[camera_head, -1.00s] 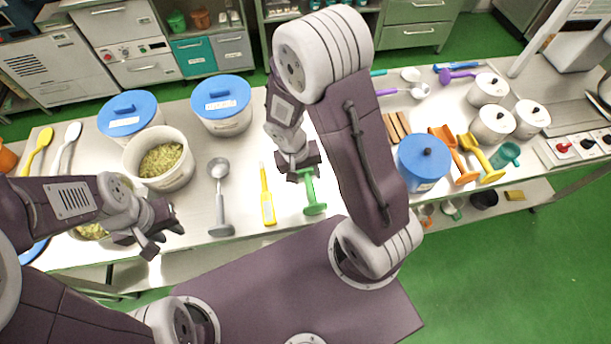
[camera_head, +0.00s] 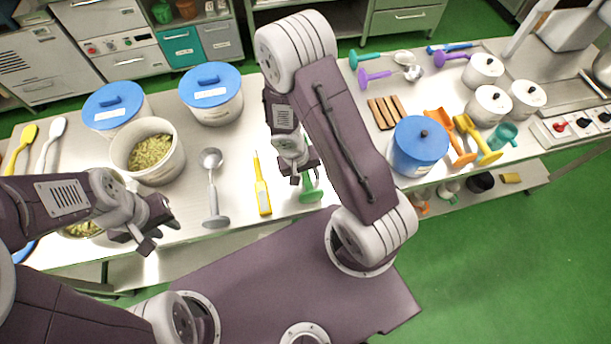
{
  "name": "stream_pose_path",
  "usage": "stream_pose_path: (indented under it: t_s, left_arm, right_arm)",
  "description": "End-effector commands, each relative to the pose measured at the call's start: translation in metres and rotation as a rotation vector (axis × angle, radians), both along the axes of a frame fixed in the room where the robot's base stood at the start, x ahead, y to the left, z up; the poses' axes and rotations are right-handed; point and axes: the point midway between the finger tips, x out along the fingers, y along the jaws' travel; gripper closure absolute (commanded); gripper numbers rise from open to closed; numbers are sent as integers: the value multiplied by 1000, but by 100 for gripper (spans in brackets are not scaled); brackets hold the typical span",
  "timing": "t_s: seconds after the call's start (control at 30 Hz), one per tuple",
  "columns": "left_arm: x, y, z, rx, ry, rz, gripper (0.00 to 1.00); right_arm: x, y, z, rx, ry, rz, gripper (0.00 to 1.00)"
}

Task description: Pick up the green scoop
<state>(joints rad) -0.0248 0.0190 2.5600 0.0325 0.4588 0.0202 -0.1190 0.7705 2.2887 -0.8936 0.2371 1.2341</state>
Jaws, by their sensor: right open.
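The green scoop (camera_head: 311,195) lies on the metal table near its front edge, in the middle of the view. My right gripper (camera_head: 304,175) is open, pointing down over the scoop's far part and hiding it. I cannot tell whether its fingers touch the scoop. My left gripper (camera_head: 161,231) is open and empty at the table's front left, in front of the white tub of green bits.
A yellow tool (camera_head: 262,190) and a grey ladle (camera_head: 213,190) lie left of the scoop. The open white tub (camera_head: 163,172) and blue-lidded tubs (camera_head: 212,95) stand further left. A blue pot (camera_head: 418,150), orange and yellow scoops (camera_head: 478,140), and white canisters (camera_head: 488,105) stand right.

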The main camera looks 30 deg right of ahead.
Motion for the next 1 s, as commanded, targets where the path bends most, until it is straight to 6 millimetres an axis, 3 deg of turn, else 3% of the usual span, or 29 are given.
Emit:
stream_pose_path:
  t_s: [0.13, 0.3, 0.67, 1.0]
  left_arm:
    - [0, 0, 1, 0, 0, 0, 70]
    - [0, 0, 1, 0, 0, 0, 70]
    - [0, 0, 4, 0, 0, 0, 70]
    - [0, 0, 38, 0, 0, 0, 70]
  right_arm:
    - [0, 0, 1, 0, 0, 0, 55]
    - [0, 0, 1, 0, -1, 1, 100]
    - [1, 0, 4, 0, -1, 1, 100]
    - [7, -2, 39, 0, -2, 1, 100]
